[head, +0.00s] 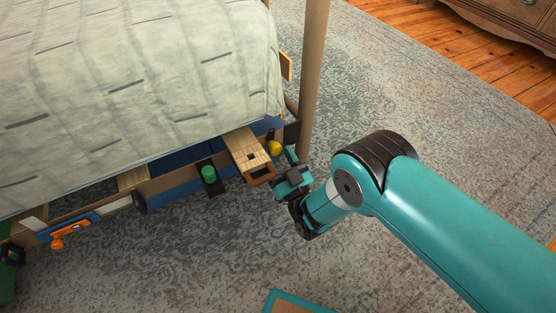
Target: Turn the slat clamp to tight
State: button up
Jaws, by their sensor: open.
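Several fittings sit along the bed's lower side, and I cannot tell for certain which is the slat clamp. A light wooden slat (245,147) sticks out from under the bed, with a brown loop-shaped handle (262,177) at its near end. A yellow knob (274,148) sits just right of the slat, by the bed post. A green knob on a black plate (208,173) is to the left. My gripper (282,172) is open beside the brown handle, on its right. I cannot tell whether they touch; nothing shows between the fingers.
The bed (130,80) with its pale cover hangs over the fittings. A wooden post (313,80) rises close behind my gripper. A blue bar with orange parts (68,230) is at far left. Open rug (190,260) lies in front. A wooden dresser (510,20) stands far right.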

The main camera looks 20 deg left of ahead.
jog(key=shift+w+a+r, duration=0.15)
jog(key=shift+w+a, duration=0.1)
jog(key=c, duration=0.6)
jog(key=shift+c, duration=0.2)
